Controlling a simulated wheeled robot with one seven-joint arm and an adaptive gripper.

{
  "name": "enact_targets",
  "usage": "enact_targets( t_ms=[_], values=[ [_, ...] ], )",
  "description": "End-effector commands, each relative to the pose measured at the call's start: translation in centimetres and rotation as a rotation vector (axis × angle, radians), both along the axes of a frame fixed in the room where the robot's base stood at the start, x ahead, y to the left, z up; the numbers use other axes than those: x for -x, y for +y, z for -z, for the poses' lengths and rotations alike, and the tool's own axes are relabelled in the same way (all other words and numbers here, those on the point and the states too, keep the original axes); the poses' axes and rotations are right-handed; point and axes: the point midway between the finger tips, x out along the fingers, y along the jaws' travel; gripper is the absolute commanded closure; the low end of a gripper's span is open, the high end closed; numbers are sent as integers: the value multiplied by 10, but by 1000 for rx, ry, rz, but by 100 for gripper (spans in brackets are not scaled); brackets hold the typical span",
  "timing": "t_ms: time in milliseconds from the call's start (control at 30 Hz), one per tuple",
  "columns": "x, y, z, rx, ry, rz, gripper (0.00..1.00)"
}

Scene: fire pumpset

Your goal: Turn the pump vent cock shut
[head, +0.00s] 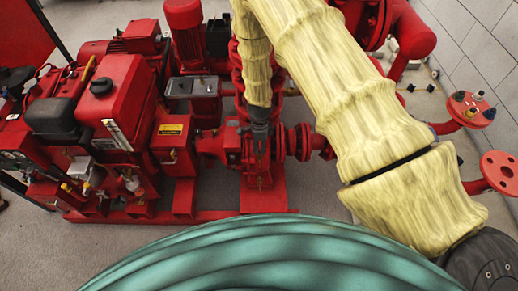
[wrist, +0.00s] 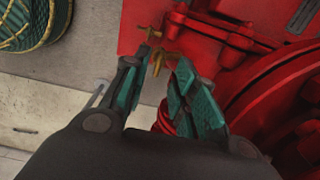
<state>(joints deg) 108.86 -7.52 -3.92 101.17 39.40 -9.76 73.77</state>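The brass pump vent cock (wrist: 157,62) shows in the wrist view, small and close to the red pump casing (wrist: 275,95). My gripper (wrist: 162,57) is open, with its teal-padded fingers on either side of the brass piece and a visible gap between them. I cannot tell whether either finger touches it. In the head view my gripper (head: 259,140) points down at the red pump (head: 232,148). The cock cannot be made out there, behind my gripper and arm.
A red engine (head: 120,95) stands left of the pump. Red pipe flanges (head: 499,172) stand at the right.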

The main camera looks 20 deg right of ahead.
Motion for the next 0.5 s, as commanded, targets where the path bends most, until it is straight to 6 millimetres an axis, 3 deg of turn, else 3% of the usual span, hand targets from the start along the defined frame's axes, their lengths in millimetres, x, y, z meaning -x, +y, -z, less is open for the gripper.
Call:
enact_targets(
  t_ms=[300,500],
  values=[
    [-1,0,-51,1,-3,0,72],
    [-1,0,-74,0,-1,0,72]
  ],
)
